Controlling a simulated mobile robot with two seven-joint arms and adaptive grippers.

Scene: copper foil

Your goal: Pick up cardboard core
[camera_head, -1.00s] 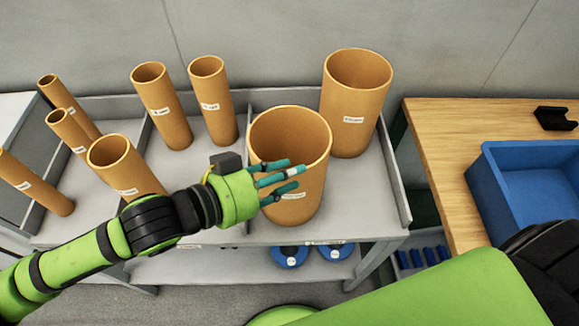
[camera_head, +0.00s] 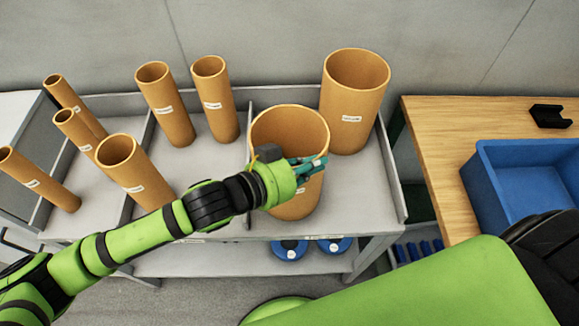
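Several brown cardboard cores stand upright on a grey divided rack. The large front core (camera_head: 287,125) is in the right compartment, and a second large core (camera_head: 355,100) stands behind it to the right. Two slim cores, one (camera_head: 165,103) and another (camera_head: 214,100), stand in the middle compartment, with a medium core (camera_head: 133,172) in front of them. My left gripper (camera_head: 318,165) is in front of the large front core and covers part of its side. Its teal fingers overlap in the view, so I cannot tell whether they touch the core. My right gripper is out of view.
More slim cores, such as one (camera_head: 40,180), stand at the left. Low walls divide the rack (camera_head: 350,195). A wooden table (camera_head: 430,150) with a blue bin (camera_head: 520,185) is at the right. Blue round items (camera_head: 290,248) sit on the lower shelf.

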